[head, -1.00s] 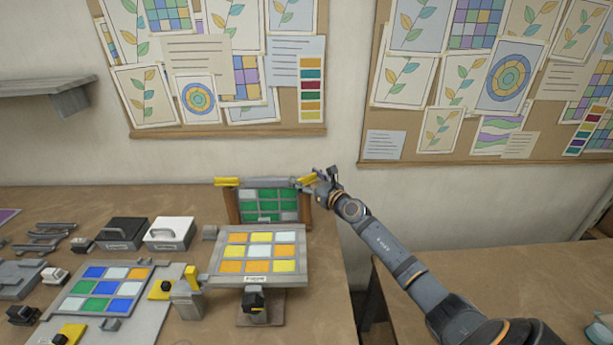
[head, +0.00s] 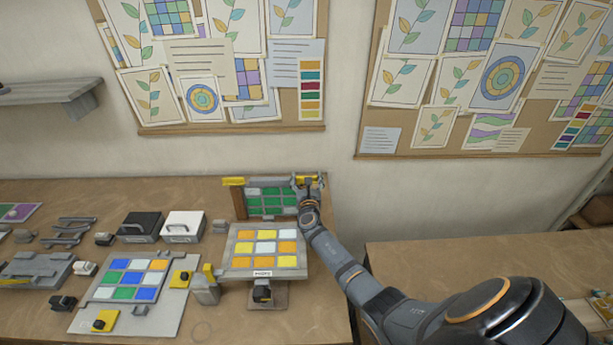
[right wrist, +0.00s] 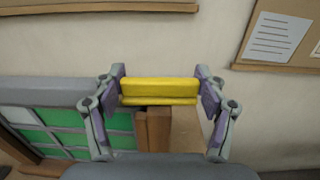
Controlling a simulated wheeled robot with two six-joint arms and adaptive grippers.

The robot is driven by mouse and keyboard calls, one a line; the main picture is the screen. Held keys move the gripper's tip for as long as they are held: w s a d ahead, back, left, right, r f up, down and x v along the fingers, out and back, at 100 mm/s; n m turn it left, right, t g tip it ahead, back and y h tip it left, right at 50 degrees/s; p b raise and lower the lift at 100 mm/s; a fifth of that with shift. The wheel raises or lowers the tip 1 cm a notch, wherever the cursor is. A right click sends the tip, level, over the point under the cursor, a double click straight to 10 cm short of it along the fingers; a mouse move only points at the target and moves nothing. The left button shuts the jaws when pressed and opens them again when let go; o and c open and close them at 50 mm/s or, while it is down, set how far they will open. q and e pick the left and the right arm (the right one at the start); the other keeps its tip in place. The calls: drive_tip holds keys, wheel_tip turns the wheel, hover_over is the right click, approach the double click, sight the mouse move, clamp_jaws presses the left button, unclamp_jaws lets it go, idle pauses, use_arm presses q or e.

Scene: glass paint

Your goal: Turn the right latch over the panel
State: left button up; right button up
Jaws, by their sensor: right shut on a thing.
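The green glass panel (head: 270,203) stands upright in a wooden-sided frame at the back of the workbench. The right latch, a yellow bar, sits at the frame's top right corner and shows clearly in the right wrist view (right wrist: 160,89). My right gripper (head: 307,183) is shut on this latch, with one finger at each end of the bar in the wrist view (right wrist: 160,92). The bar lies level there, above the brown right post (right wrist: 155,130). The yellow left latch (head: 234,181) is at the frame's top left corner. My left gripper is out of view.
A tilted stand with orange and yellow tiles (head: 262,247) is in front of the frame, close to my right forearm. A black box (head: 139,226) and a white box (head: 183,226) stand left. The wall is just behind. A second table (head: 450,270) is at the right.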

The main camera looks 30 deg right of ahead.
drive_tip(key=shift+h, duration=0.3)
drive_tip(key=o, duration=1.2)
drive_tip(key=v, duration=1.2)
drive_tip(key=shift+r, duration=0.15)
drive_tip(key=shift+a, duration=0.1)
